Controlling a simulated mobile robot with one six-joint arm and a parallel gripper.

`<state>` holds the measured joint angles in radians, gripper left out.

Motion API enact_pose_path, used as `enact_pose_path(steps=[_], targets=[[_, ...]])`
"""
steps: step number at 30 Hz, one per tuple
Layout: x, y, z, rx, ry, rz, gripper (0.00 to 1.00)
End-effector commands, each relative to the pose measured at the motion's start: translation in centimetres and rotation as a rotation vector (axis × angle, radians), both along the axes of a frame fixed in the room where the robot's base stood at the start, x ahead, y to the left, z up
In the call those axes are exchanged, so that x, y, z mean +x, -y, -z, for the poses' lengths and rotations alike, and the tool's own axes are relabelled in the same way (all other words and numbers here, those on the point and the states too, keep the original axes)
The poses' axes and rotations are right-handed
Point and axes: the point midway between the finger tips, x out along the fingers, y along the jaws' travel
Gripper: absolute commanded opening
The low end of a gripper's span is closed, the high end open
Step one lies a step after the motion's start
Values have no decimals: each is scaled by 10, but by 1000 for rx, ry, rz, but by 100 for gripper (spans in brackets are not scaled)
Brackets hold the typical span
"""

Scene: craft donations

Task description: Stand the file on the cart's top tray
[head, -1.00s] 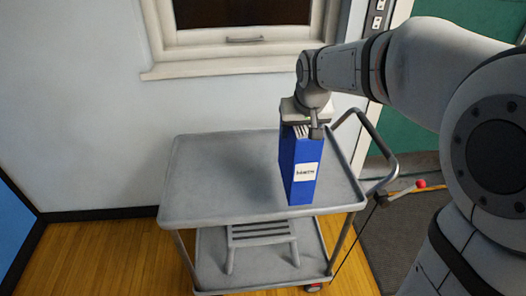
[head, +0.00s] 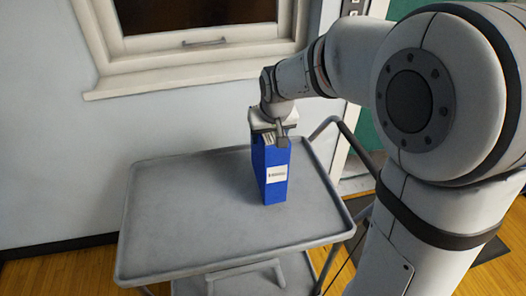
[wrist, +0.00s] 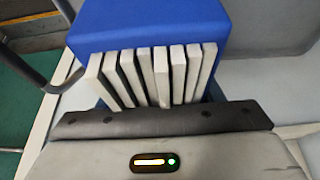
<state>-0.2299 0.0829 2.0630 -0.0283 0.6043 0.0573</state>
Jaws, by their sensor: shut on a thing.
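The file (head: 276,172) is a blue box file with a white label on its spine and several pale sheets or dividers inside. It is upright over the right half of the cart's grey top tray (head: 180,215). Its base appears at the tray's surface, but I cannot tell for certain whether it touches. My gripper (head: 274,138) is shut on the file's top end from above. In the wrist view the file's blue cover (wrist: 150,22) and pale inner edges fill the space before my gripper (wrist: 160,118). The fingertips are partly hidden.
The tray is bare left of the file. The cart's handle (head: 345,135) rises at the right, close to my arm. A window sill (head: 160,82) and wall stand behind the cart. Something like a grey stool (head: 245,275) shows on the lower shelf.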

Motion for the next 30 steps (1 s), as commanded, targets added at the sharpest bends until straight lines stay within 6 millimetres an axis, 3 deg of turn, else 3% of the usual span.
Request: enact_pose_path(steps=[10,23,24,30], targets=[[0,-2,38,0,1,-3,0],[0,-2,46,1,3,-4,0],[0,-2,45,1,1,-4,63],[0,-2,45,0,1,-5,79]])
